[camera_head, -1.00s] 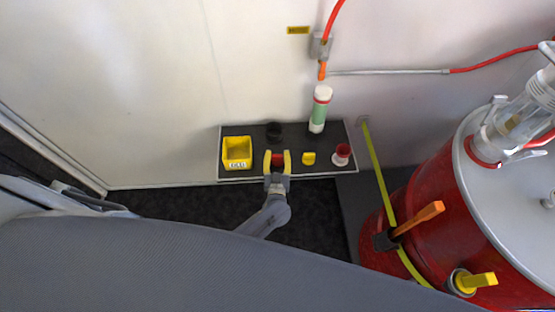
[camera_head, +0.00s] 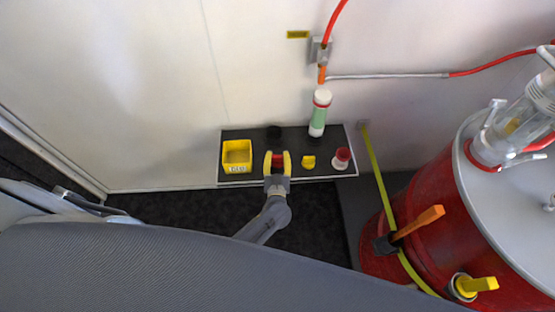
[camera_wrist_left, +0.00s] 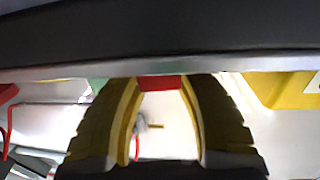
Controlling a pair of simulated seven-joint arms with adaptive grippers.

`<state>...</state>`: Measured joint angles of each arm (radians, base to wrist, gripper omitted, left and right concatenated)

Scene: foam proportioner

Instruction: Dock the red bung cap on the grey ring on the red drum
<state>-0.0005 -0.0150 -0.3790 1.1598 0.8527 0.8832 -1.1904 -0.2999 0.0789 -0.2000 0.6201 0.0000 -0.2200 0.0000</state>
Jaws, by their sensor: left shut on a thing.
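The red bung cap (camera_head: 277,161) is between the yellow-edged fingers of my left gripper (camera_head: 277,160), over the front of the dark shelf. The gripper is shut on it. In the left wrist view the cap (camera_wrist_left: 162,83) shows as a red patch between the fingertips of the gripper (camera_wrist_left: 161,88), partly hidden by a dark edge above. The red drum (camera_head: 437,195) stands at the right, well away from the gripper. A grey ring (camera_head: 453,287) on its side surrounds the base of a yellow handle; I cannot tell if it is the task's ring. My right gripper is not in view.
The shelf (camera_head: 260,179) holds a yellow bin (camera_head: 237,154), a black round piece (camera_head: 274,133), a green-and-white bottle (camera_head: 318,113), a small yellow piece (camera_head: 309,162) and a red-and-white piece (camera_head: 342,158). An orange handle (camera_head: 420,222) sticks out from the drum.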

